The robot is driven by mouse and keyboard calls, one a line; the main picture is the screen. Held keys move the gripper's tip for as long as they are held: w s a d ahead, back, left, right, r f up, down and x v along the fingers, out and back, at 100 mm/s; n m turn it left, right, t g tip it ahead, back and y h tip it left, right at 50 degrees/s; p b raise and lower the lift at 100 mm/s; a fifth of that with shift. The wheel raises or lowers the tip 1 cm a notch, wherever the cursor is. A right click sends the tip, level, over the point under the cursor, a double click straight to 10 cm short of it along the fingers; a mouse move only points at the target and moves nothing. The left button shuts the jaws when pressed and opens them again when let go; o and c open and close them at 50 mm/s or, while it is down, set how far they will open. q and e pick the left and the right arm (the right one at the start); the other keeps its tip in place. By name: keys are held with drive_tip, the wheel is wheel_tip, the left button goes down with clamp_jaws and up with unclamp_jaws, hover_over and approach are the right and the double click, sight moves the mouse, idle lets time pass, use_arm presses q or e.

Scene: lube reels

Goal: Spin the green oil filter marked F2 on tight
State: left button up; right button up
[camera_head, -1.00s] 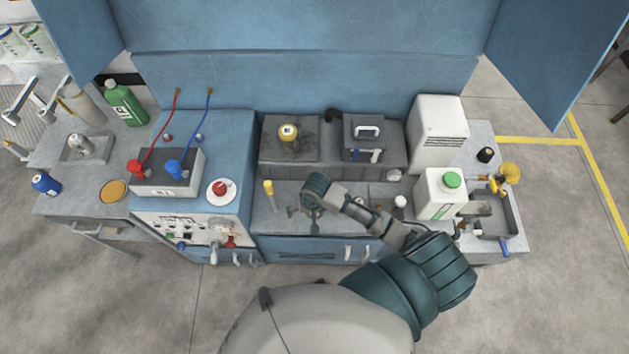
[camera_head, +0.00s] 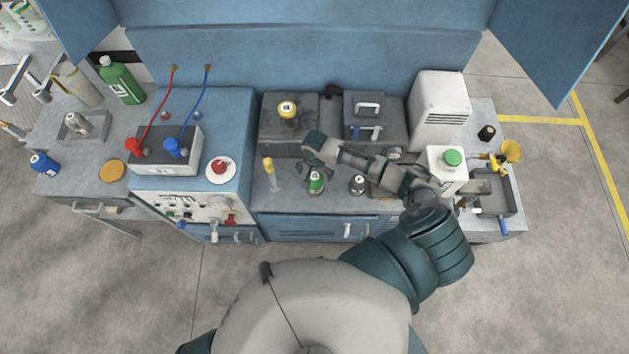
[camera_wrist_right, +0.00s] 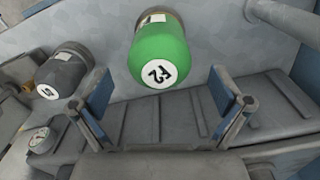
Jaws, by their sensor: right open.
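The green oil filter (camera_head: 316,183) stands on the low front part of the grey bench, just below my right gripper (camera_head: 314,163) in the head view. In the right wrist view the filter (camera_wrist_right: 163,52) shows its white end face marked F2 toward the camera. My right gripper (camera_wrist_right: 162,88) is open there. Its two fingers are spread to either side, below the filter, with visible space between fingers and filter. My left gripper is out of view.
A dark grey filter (camera_head: 357,184) stands close to the right of the green one, also in the wrist view (camera_wrist_right: 67,75). A white jug with green cap (camera_head: 447,168) stands right. A gauge (camera_wrist_right: 42,140) shows in the wrist view.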

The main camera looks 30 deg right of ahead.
wheel_tip(320, 180, down, 7)
drive_tip(key=shift+r+b, duration=0.2)
drive_tip(key=shift+b, duration=0.1)
drive_tip(key=c, duration=1.4)
drive_tip(key=m+p, duration=0.3)
drive_tip(key=shift+r, duration=0.2)
drive_tip(key=shift+s+m+p, duration=0.1)
drive_tip(key=shift+m+p, duration=0.7)
drive_tip(key=shift+p, duration=0.1)
drive_tip(key=shift+f, duration=0.1)
drive_tip(key=shift+f+m, duration=0.1)
drive_tip(key=shift+m, duration=0.2)
